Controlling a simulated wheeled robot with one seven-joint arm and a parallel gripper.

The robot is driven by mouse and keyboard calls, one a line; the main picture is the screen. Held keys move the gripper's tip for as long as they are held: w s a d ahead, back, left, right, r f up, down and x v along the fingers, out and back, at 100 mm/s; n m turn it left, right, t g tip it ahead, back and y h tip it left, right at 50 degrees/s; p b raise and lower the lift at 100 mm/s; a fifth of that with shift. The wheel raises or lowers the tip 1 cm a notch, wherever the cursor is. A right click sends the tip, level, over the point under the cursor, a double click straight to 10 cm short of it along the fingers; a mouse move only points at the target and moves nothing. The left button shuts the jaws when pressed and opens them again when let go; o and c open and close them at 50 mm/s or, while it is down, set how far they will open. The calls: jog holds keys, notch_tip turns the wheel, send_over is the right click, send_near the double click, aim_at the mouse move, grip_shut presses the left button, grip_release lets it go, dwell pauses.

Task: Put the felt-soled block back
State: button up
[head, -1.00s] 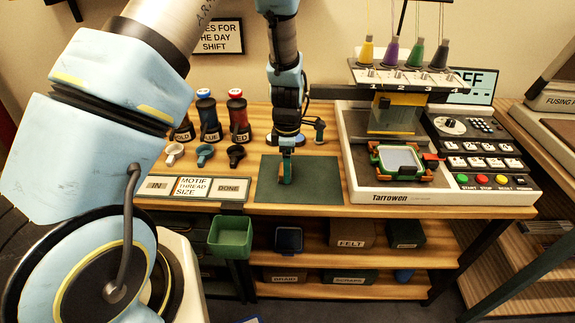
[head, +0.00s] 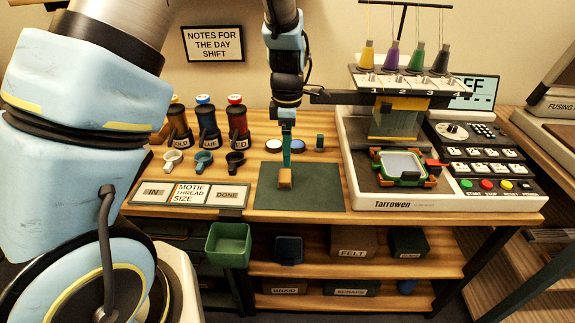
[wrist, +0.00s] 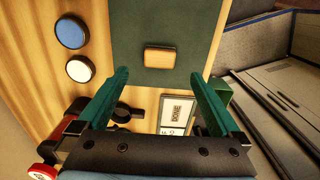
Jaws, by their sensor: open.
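The block (head: 285,178), a small tan wooden piece, rests on the dark green mat (head: 320,190) on the table. In the wrist view, the block (wrist: 159,57) lies on the mat beyond the fingertips and lines up with the gap between them. Its underside is hidden, so I cannot see any felt. My gripper (head: 287,160) is just above the block in the head view. The teal fingers of my gripper (wrist: 158,78) are spread wide with nothing between them.
Thread spools (head: 208,127) and small cups (head: 203,159) are at left. The embroidery machine (head: 400,204) is at right. A green bin (head: 229,240) hangs at the front edge.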

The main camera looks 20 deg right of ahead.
jog(key=w+a+r+m, duration=0.1)
jog(key=a+r+m, duration=0.25)
jog(key=a, duration=0.55)
jog(key=w+a+r+m, duration=0.1)
jog(key=a+r+m, duration=0.25)
jog(key=a, duration=0.55)
jog(key=s+a+r+m, duration=0.1)
jog(key=s+a+m, duration=0.2)
jog(key=a, duration=0.3)
jog(key=s+a+m+t, duration=0.1)
jog(key=s+a+m, duration=0.1)
jog(key=a+m, duration=0.2)
jog(key=a, duration=0.2)
jog(key=shift+s+a+r+t, duration=0.3)
jog(key=shift+s+a+r, duration=0.1)
